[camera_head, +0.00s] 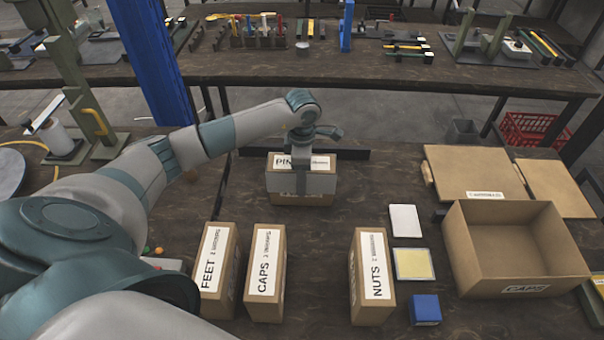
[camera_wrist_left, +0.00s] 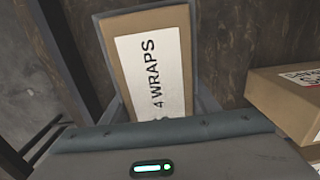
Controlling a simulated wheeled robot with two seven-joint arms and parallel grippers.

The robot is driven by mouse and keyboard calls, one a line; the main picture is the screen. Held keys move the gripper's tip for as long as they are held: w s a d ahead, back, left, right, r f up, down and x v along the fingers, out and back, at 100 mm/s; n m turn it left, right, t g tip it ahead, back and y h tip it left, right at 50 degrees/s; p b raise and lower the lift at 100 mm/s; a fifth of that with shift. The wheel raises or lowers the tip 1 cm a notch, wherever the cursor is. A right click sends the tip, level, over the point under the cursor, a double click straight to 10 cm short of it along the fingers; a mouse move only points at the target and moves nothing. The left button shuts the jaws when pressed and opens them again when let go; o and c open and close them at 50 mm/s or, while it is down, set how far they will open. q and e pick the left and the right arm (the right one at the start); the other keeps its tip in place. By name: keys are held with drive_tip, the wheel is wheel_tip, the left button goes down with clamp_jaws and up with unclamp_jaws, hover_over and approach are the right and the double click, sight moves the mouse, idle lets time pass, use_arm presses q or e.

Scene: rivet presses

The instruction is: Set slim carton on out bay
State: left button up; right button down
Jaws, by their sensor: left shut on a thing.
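My left gripper (camera_head: 301,182) is shut on a brown carton (camera_head: 318,200) with a white label reading "PIN…", partly hidden by the gripper. In the left wrist view this carton (camera_wrist_left: 115,58) sits between the fingers, and its label shows "4 WRAPS". I cannot tell whether its base touches the bench. A dark rail (camera_head: 348,155) runs just behind it; no marking shows which place is the out bay. Three similar cartons stand nearer: FEET (camera_head: 230,262), CAPS (camera_head: 281,280) and NUTS (camera_head: 357,280). My right gripper is not in view.
An open box (camera_head: 480,270) marked CAPS stands at right, before flat cardboard (camera_head: 465,165). A white pad (camera_head: 405,220), a yellow pad (camera_head: 414,263) and a blue box (camera_head: 425,310) lie beside NUTS. The bench between CAPS and NUTS is clear. A blue post (camera_head: 150,60) rises at left.

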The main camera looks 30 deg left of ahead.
use_arm(q)
drive_tip(key=shift+w, duration=0.1)
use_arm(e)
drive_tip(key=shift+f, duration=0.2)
use_arm(q)
drive_tip(key=o, duration=1.7)
drive_tip(key=shift+o, duration=0.2)
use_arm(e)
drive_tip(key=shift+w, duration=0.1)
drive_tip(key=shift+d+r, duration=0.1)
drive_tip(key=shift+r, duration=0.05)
use_arm(q)
drive_tip(key=shift+r, duration=0.15)
wheel_tip(320, 180, up, 11)
drive_tip(key=b, duration=0.4)
drive_tip(key=shift+r, duration=0.4)
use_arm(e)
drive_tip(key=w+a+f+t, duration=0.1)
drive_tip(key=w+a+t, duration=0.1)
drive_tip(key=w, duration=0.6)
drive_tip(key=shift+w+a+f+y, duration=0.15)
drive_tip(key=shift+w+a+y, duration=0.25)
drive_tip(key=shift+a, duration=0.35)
